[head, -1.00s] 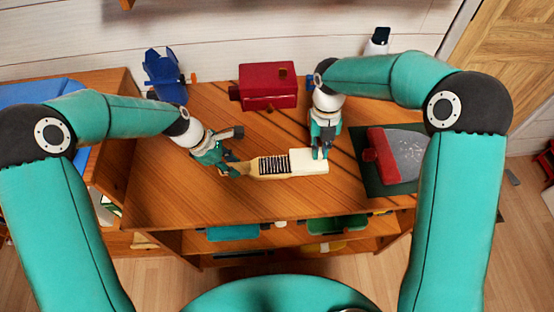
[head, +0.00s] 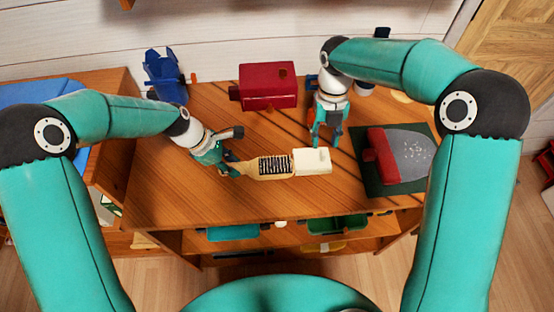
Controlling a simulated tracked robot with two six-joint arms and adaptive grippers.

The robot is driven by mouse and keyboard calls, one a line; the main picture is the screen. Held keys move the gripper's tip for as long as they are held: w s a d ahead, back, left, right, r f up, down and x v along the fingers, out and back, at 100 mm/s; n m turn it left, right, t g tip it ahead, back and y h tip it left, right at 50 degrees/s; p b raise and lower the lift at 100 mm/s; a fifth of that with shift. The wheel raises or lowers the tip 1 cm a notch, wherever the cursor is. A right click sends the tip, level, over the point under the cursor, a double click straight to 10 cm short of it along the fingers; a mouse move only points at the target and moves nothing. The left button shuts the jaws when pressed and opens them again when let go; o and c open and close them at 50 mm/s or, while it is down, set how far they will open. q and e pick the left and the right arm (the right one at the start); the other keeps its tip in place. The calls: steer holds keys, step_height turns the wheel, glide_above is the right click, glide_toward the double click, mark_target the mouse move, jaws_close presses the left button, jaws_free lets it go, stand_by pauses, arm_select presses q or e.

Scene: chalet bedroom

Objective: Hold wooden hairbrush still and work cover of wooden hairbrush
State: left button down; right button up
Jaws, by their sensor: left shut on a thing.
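The wooden hairbrush (head: 258,167) lies on the wooden table top, its handle to the left and its dark bristles showing. My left gripper (head: 230,168) is shut on its handle end. The cream cover (head: 312,161) is at the right end of the brush, close against the bristle part; I cannot tell whether it still sits around the brush head. My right gripper (head: 325,142) is open, its fingers apart and pointing down, just behind and above the cover, with nothing between them.
A red box (head: 267,86) stands at the back and a blue object (head: 165,75) at the back left. A dark green mat (head: 372,178) with a red-handled grey thing (head: 408,153) lies to the right. The table top (head: 190,205) in front of the brush is clear.

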steer(key=shift+w+r, duration=0.1)
steer(key=shift+r, duration=0.7)
arm_select(q)
steer(key=c, duration=0.8)
jaws_free()
steer(key=shift+r, duration=0.1)
